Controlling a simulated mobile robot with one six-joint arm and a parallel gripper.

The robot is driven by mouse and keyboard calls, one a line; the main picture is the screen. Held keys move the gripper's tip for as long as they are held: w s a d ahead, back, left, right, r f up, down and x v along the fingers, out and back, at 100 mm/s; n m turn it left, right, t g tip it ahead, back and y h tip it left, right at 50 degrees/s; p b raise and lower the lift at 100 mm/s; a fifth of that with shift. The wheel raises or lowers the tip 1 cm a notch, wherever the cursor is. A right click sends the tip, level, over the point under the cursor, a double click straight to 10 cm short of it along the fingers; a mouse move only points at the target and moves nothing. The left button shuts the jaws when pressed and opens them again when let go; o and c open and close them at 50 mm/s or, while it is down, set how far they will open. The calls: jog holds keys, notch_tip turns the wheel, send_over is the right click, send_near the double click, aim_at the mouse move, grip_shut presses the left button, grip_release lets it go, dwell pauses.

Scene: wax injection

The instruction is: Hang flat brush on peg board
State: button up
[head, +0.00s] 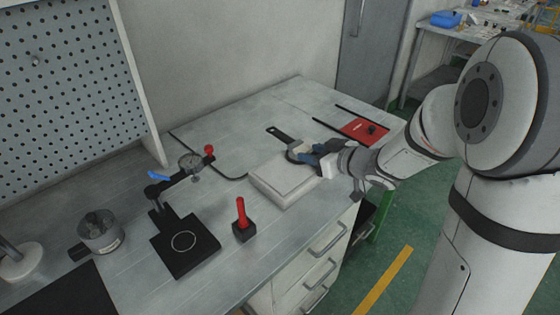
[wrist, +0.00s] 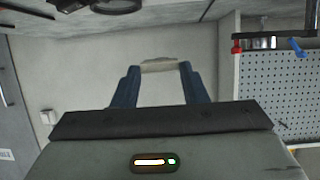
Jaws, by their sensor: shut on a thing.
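The flat brush (head: 281,134) has a dark handle pointing away to the back left and a pale part near my gripper. My gripper (head: 302,152) reaches in from the right with blue fingers, shut on the brush over or just behind the white block on the bench. In the wrist view, the pale part of the brush (wrist: 158,65) sits between the blue fingertips; its handle is not clear there. The white peg board (head: 70,75) stands at the left, apart from the brush, with a small peg (head: 35,61) on it. The peg board (wrist: 280,85) also shows at the right of the wrist view.
The white block (head: 288,182) lies below my gripper. A dial gauge stand (head: 190,163), a red-handled tool in a black block (head: 243,222), a black plate (head: 184,255) and a metal pot (head: 100,232) stand towards the peg board. A red plate (head: 365,130) lies behind right.

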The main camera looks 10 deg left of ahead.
notch_tip(320, 180, down, 9)
jog(key=shift+f+b, duration=0.15)
jog(key=shift+b, duration=0.7)
jog(key=shift+f, duration=0.1)
jog(key=shift+f, duration=0.15)
jog(key=o, duration=1)
jog(key=shift+c, duration=0.2)
